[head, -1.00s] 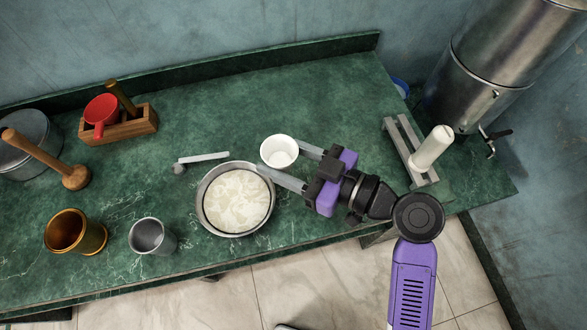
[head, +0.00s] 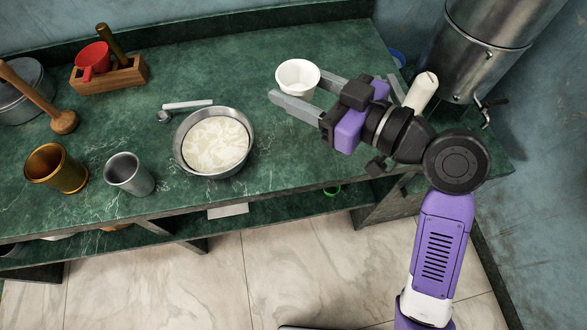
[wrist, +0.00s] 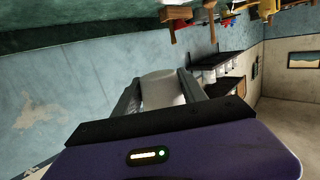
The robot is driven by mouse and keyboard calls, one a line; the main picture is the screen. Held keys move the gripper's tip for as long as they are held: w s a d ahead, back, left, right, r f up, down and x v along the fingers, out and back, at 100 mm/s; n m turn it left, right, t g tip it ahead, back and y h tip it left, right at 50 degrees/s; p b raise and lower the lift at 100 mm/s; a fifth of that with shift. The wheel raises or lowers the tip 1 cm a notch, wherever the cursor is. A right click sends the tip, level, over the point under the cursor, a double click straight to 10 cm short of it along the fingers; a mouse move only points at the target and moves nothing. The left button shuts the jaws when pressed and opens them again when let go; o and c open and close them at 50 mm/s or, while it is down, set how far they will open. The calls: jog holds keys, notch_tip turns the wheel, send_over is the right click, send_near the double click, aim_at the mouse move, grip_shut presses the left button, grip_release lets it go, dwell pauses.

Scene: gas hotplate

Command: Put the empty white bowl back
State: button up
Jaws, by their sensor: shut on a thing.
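The white bowl (head: 297,77) is between the fingers of my gripper (head: 299,90), at the right part of the green counter in the head view. My gripper is shut on it. The bowl appears upright, its open top facing the head camera, and its inside looks empty. It seems to be held above the counter. In the wrist view the white bowl (wrist: 160,90) sits between both fingers, with its lower part hidden behind my gripper body.
A steel bowl with white contents (head: 213,143) stands on the green counter (head: 240,65), left of my gripper. A grey cup (head: 129,174), a brass mortar (head: 57,168) and a metal scoop (head: 186,106) are farther left. A metal tank (head: 487,45) stands at right.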

aim_at(296, 157)
jog(key=shift+s+f, duration=0.2)
notch_tip(296, 157, down, 20)
jog(key=shift+r+b, duration=0.25)
jog(key=shift+b, duration=0.25)
jog(key=shift+f, duration=0.15)
jog(key=o, duration=1.4)
jog(key=shift+r, duration=0.25)
jog(key=b+v, duration=0.1)
jog(key=v, duration=1.1)
jog(key=shift+f+b, duration=0.15)
jog(key=shift+b, duration=0.15)
